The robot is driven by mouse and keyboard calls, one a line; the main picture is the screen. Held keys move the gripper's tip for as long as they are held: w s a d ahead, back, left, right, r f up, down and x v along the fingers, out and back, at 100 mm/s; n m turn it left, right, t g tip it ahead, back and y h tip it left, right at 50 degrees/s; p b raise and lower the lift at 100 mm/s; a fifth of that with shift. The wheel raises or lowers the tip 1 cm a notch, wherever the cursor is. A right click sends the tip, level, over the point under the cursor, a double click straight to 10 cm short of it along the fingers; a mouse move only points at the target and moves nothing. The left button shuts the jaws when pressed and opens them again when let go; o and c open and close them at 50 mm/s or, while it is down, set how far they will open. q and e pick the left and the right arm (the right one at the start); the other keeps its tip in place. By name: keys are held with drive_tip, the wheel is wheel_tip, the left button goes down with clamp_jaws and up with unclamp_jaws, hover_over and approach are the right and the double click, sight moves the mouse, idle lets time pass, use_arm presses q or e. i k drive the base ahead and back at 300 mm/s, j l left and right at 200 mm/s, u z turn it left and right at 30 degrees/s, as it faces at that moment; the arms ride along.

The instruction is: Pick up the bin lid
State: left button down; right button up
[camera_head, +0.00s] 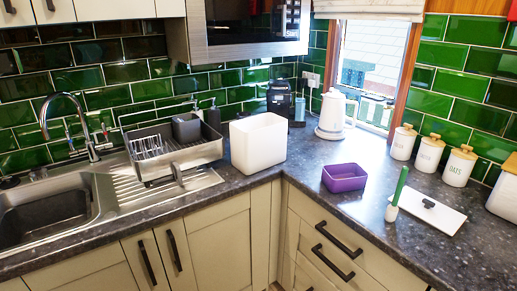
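The bin lid (440,217) is a flat white rectangular plate with a small dark handle (428,203) on top. It lies on the dark counter at the right in the head view. A white open-topped bin (258,146) stands on the counter near the corner, right of the sink. Neither of my grippers is in view.
A green-handled brush (400,187) stands at the lid's left edge; I cannot tell whether they touch. A purple tub (344,178) is left of it. White canisters (429,153) and a kettle (332,114) stand behind. A dish rack (184,158) sits by the sink (45,215).

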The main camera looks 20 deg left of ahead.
sight(445, 219)
drive_tip(key=i+j+z, duration=0.45)
drive_tip(key=j, duration=0.2)
drive_tip(key=i+j+z, duration=0.2)
drive_tip(key=k+j, duration=0.1)
